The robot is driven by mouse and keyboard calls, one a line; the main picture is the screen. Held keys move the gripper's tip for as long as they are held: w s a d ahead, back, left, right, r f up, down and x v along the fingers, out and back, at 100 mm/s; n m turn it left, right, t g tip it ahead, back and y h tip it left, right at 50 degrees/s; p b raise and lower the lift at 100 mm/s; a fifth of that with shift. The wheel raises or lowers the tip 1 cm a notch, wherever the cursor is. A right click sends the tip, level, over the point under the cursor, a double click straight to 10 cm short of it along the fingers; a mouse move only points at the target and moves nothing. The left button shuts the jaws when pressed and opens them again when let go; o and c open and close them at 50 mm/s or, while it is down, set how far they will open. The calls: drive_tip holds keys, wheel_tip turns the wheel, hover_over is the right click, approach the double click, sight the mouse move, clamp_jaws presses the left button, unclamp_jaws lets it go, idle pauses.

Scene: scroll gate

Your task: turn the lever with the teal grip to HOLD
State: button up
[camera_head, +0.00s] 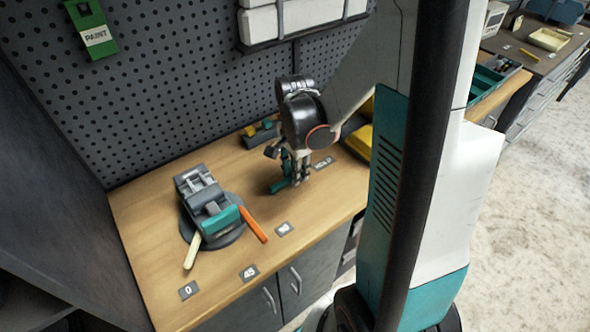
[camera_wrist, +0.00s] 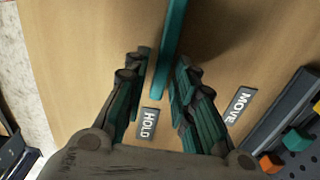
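A long teal bar, which looks like the lever's teal grip (camera_wrist: 170,45), runs down from the top edge of the wrist view. Its near end points toward the HOLD label (camera_wrist: 148,122). The MOVE label (camera_wrist: 240,105) lies to the right. My gripper (camera_wrist: 162,65) has a finger on each side of the bar, with narrow gaps showing, so it looks open around it. In the head view my gripper (camera_head: 296,178) points down low over the bench, and the teal bar (camera_head: 279,187) sticks out to its left. The lever's pivot is not clearly visible.
A grey and teal vise-like fixture (camera_head: 208,203) on a round base stands left, with a cream handle (camera_head: 192,251) and an orange handle (camera_head: 254,224). Labels 0 (camera_head: 188,290) and 45 (camera_head: 249,272) lie in front.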

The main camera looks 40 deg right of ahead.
idle(0.3)
wheel_tip(320, 180, up, 12)
idle(0.6)
idle(0.4)
